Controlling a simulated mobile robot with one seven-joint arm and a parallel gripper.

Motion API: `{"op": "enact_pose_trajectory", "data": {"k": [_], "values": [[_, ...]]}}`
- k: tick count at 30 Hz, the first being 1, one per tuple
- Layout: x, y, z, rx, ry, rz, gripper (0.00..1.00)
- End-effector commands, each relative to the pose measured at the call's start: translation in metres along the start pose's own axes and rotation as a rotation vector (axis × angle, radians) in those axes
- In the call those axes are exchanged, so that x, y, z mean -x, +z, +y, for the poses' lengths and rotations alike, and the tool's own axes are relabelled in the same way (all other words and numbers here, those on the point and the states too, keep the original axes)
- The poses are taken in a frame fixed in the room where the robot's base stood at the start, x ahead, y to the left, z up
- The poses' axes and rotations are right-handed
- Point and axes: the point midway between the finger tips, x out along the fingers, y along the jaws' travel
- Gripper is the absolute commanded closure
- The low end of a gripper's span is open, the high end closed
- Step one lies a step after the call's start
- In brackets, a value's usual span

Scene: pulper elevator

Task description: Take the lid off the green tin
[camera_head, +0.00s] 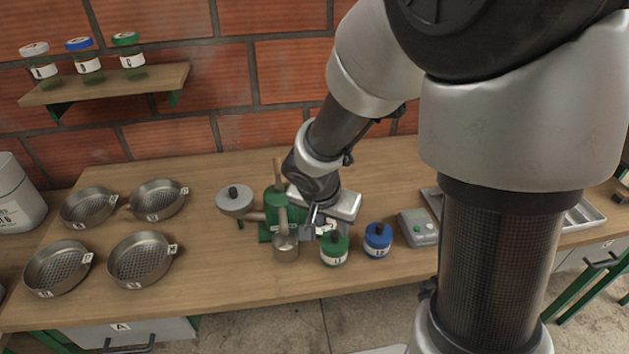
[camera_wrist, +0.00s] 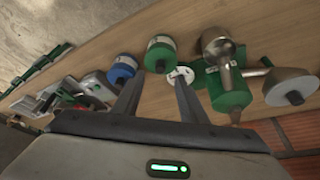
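The green tin (camera_head: 334,256) stands on the table near the front edge, with a white label and a dark knob on its lid. It also shows in the wrist view (camera_wrist: 160,46), upper centre, with the lid on. My gripper (camera_head: 316,228) is behind and a little left of the tin in the head view. In the wrist view my gripper (camera_wrist: 155,84) has its two fingers apart with nothing held. The tin lies beyond the fingertips, apart from them as far as I can tell.
A blue tin (camera_head: 378,241) stands right of the green one. A green pulper (camera_head: 276,204) with a metal cup (camera_head: 286,246) is close on the left. A small scale (camera_head: 417,228) sits to the right. A small white disc (camera_wrist: 180,74) lies near one fingertip. Several sieves stand left.

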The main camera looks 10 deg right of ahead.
Motion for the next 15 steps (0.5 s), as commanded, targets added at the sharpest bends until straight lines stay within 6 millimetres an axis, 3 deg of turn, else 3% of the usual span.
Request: {"op": "enact_pose_trajectory", "data": {"k": [8,15], "values": [[-0.022,0.0,0.0,0.001,0.0,0.0,0.61],[-0.059,0.001,0.0,0.001,0.001,-0.001,0.61]]}}
